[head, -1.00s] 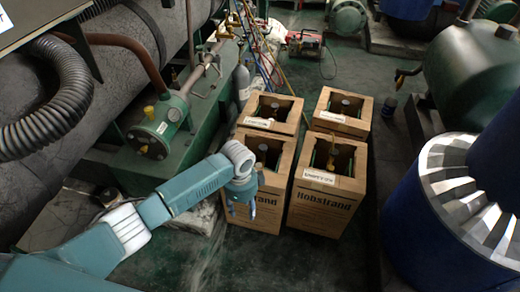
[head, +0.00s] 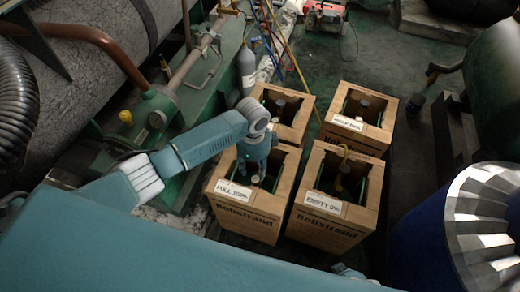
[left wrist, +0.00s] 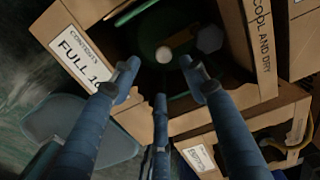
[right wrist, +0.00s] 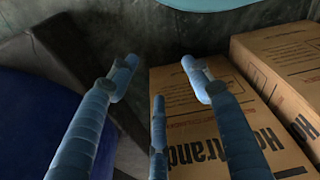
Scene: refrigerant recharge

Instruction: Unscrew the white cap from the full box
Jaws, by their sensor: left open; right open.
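The full box (head: 245,222), a brown carton labelled FULL 100%, is the front left carton in the head view. My left gripper (head: 252,175) is over its open top. In the left wrist view the full box's label (left wrist: 82,60) shows at the left, and my open left gripper (left wrist: 158,75) points into the dark opening. A small round white cap (left wrist: 163,54) on a green cylinder top shows just beyond and between its fingertips, apart from them. My right gripper (right wrist: 159,75) is open and empty, facing carton sides in the right wrist view.
The box labelled EMPTY 0% (head: 330,222) stands to the right, with a brass fitting and yellow hose inside. Two more cartons (head: 362,140) stand behind. A blue drum (head: 440,240) is at the right; green pipework (head: 150,110) is at the left.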

